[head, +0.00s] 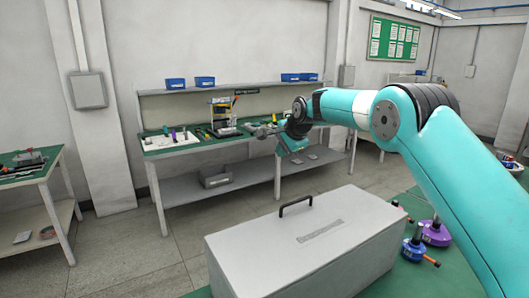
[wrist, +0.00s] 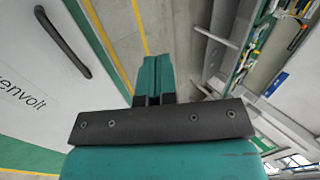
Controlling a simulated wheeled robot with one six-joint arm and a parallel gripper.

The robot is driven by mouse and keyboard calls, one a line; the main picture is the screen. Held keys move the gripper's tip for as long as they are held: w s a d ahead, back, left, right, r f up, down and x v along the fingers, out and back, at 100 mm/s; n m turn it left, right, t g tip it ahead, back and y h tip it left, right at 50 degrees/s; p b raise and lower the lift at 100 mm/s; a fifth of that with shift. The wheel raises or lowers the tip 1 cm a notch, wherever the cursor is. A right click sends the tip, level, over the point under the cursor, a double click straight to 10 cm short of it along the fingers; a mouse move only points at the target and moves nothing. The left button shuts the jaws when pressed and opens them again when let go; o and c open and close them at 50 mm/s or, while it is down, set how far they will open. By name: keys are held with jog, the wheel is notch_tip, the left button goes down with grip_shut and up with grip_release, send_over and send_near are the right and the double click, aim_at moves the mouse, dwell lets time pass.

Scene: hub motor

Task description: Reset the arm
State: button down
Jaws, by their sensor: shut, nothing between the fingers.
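My arm, teal with dark joints, reaches from the right edge of the head view across to the middle, above the large grey box. My gripper (head: 293,146) is at its far end, in the air in front of the back workbench, small and partly hidden by the dark wrist joint. In the wrist view my gripper (wrist: 154,64) has its two teal fingers side by side, shut, with nothing held. Below the fingers in that view is open floor.
A grey lidded box (head: 300,245) with a black handle stands near, on a green-topped table. Blue and purple motors (head: 435,233) stand to its right. A workbench (head: 210,143) with tools is behind. A side table (head: 28,170) is at left.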

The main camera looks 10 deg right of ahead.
jog(key=s+a+r+n+g, duration=0.1)
jog(key=s+a+r+n, duration=0.15)
jog(key=s, duration=0.35)
jog(key=s+a+r+n+g, duration=0.1)
jog(key=s+r+n, duration=0.15)
jog(key=s, duration=0.45)
jog(key=s+f+n+g+b, duration=0.1)
jog(key=s+n, duration=0.6)
jog(key=s, duration=1.2)
jog(key=s+f+n+g+y+b, duration=0.1)
jog(key=s+f+n+g, duration=0.2)
jog(key=s+n, duration=0.5)
jog(key=s+f, duration=0.1)
jog(key=s, duration=1.1)
jog(key=shift+s+g+y, duration=0.3)
